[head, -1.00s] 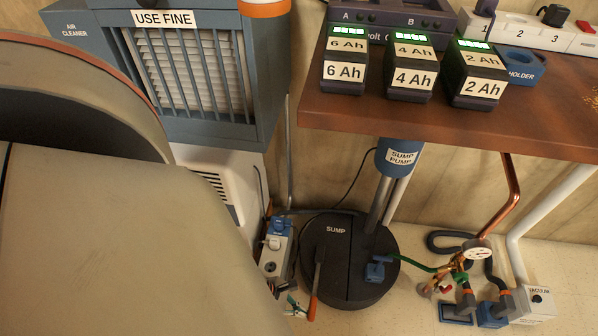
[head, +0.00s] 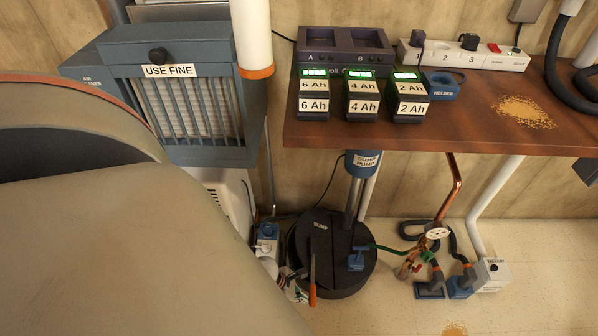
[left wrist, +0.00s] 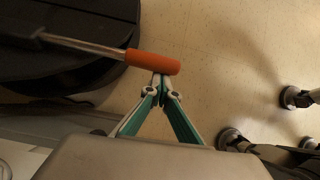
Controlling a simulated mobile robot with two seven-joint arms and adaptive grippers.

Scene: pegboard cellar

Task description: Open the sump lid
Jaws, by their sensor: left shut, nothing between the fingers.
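The sump (head: 343,275) is a round black unit on the floor below the bench. Its dark lid half (head: 303,240), marked SUMP, looks flat and shut. A metal bar with an orange grip (head: 313,278) sticks out from the lid toward me. The bar and orange grip (left wrist: 153,63) also cross the top of the left wrist view. My left gripper (left wrist: 162,80) has green and white fingers, shut and empty, with the tips right at the orange grip's end; contact is unclear. In the head view the left gripper (head: 299,292) is small, just left of the grip. My right gripper is out of view.
A blue pump column (head: 362,163) rises behind the lid. A blue fitting with a green hose (head: 384,247) sits at the sump's right. The wooden bench (head: 450,131) overhangs behind.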

